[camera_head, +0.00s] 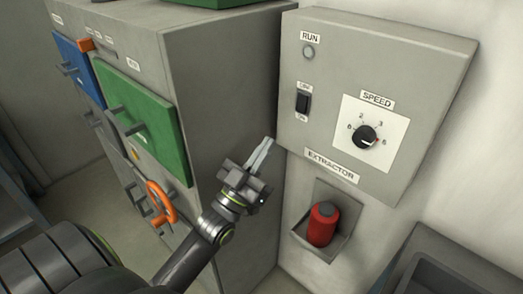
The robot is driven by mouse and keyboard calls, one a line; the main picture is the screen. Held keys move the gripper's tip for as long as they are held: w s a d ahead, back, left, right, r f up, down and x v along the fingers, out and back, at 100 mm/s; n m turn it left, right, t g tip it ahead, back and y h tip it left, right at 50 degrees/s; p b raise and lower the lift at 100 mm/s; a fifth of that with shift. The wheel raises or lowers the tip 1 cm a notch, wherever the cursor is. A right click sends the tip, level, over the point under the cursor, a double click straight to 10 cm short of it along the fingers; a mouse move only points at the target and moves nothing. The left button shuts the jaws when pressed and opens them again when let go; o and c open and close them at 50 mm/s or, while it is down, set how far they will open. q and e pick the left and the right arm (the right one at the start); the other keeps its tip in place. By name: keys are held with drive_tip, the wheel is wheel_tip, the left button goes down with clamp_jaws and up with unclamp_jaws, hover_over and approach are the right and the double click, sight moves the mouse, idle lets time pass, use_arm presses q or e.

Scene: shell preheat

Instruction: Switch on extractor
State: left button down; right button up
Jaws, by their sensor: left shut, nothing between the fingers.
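The extractor box (400,75) is a grey panel on the wall at the upper right, labelled EXTRACTOR along its lower edge. It carries a black rocker switch (303,102) between two small labels, a round RUN lamp (309,52) that looks grey and unlit, and a black SPEED knob (366,137) on a white numbered plate. My left gripper (266,147) is shut and empty, its fingers pointing up, below and left of the switch in the picture and apart from it. My right gripper is not in view.
A grey cabinet (226,100) with a green door (140,120), a blue door (76,70) and an orange handwheel (160,203) stands left of the box. A red canister (322,224) sits in a wall holder below it. A grey bin (450,265) is at the lower right.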

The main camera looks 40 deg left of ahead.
sight(300, 109)
use_arm(q)
drive_tip(key=w+r, duration=0.1)
drive_tip(key=w, duration=0.1)
drive_tip(key=w+r+p, duration=0.1)
drive_tip(key=w, duration=0.2)
drive_tip(key=w+d+r, duration=0.1)
drive_tip(key=w, duration=0.2)
drive_tip(key=shift+p, duration=0.3)
drive_tip(key=shift+w+d, duration=0.1)
drive_tip(key=shift+w, duration=0.2)
drive_tip(key=shift+w+f, duration=0.2)
drive_tip(key=shift+w, duration=0.1)
drive_tip(key=shift+r, duration=0.1)
